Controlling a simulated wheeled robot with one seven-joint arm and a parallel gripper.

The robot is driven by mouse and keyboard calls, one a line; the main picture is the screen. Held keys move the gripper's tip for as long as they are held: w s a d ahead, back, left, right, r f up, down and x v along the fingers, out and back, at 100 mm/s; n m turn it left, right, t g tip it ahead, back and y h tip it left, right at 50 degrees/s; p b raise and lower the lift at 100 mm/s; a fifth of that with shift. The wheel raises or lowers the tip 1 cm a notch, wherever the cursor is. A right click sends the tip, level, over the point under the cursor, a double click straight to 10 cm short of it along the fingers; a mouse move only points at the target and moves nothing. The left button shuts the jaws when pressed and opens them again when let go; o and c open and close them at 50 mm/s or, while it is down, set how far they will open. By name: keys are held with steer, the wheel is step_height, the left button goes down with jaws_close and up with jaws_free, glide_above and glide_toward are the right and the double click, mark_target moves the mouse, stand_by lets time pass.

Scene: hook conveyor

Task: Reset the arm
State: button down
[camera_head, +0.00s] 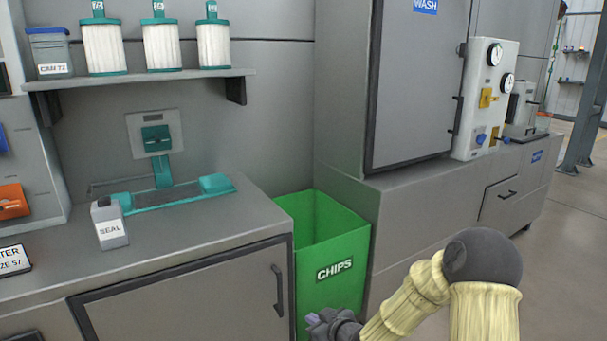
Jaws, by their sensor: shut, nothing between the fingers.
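My arm comes in at the lower right in the head view, with pale yellow ribbed sleeves and a dark grey joint. It is bent, with the forearm reaching down and to the left. My gripper (314,321) is at the bottom middle, dark grey with purplish tips. It is shut and empty. It shows in front of the lower left part of the green CHIPS bin (335,292), and I cannot tell how far apart they are.
A grey counter (180,262) on the left holds a SEAL bottle (109,226) and a teal fixture (160,199). A shelf (140,78) above holds white filters. A grey WASH cabinet (415,90) with a gauge panel (486,105) stands right. Open floor (565,240) lies far right.

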steer(key=s+d+r+m+g+h, duration=0.2)
steer(key=s+d+r+g, duration=0.15)
steer(key=s, duration=0.45)
steer(key=s+d+r+m+g+h+p, duration=0.1)
steer(key=s+d+r+m+g+h, duration=0.15)
steer(key=s+d, duration=0.4)
steer(key=s+d+r+m+g+h, duration=0.2)
steer(key=s+d+m+h, duration=0.1)
steer(key=s, duration=0.7)
step_height(320, 180, up, 35)
steer(key=p, duration=3.5)
steer(key=shift+w+a+p, duration=0.2)
steer(key=shift+a+p, duration=0.05)
steer(key=shift+p, duration=0.05)
steer(key=shift+y, duration=0.25)
